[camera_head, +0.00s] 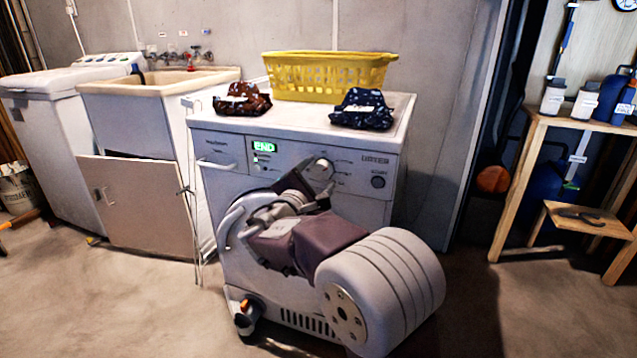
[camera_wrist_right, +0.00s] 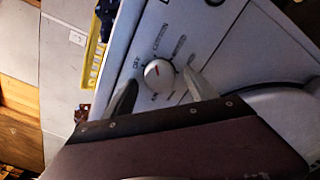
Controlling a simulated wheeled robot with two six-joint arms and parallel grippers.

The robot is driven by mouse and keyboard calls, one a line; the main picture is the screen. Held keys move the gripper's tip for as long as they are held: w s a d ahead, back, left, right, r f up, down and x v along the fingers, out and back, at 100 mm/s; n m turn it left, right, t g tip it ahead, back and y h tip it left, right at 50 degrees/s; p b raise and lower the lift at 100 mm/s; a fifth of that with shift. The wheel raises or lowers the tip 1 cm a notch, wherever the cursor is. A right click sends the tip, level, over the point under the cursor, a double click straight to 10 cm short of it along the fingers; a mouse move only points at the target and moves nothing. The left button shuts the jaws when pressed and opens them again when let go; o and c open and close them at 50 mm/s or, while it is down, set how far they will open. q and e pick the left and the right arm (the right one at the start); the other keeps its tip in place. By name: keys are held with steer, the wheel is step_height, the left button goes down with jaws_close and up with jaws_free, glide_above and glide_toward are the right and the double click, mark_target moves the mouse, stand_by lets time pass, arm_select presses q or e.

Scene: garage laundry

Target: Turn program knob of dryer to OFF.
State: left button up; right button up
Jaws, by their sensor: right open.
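The white dryer (camera_head: 213,180) stands in the middle of the head view, with a green END display (camera_head: 264,147) on its panel. Its program knob (camera_head: 319,169) is partly covered by my right gripper (camera_head: 316,181). In the right wrist view the round white knob (camera_wrist_right: 158,73) shows a red mark, with printed labels around it and OFF (camera_wrist_right: 137,62) at its upper left. My right gripper (camera_wrist_right: 160,77) is open, with one finger on each side of the knob; contact cannot be told. My left gripper is not in view.
A yellow basket (camera_head: 330,77) and two cloth bundles, brown (camera_head: 242,99) and dark blue (camera_head: 363,108), rest on the dryer. A sink cabinet (camera_head: 140,200) stands left, and a wooden shelf (camera_head: 519,185) with bottles right.

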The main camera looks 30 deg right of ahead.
steer(key=shift+w+d, duration=0.25)
steer(key=shift+d, duration=0.05)
steer(key=shift+c, duration=0.3)
steer(key=c, duration=1.3)
steer(key=shift+n, duration=0.3)
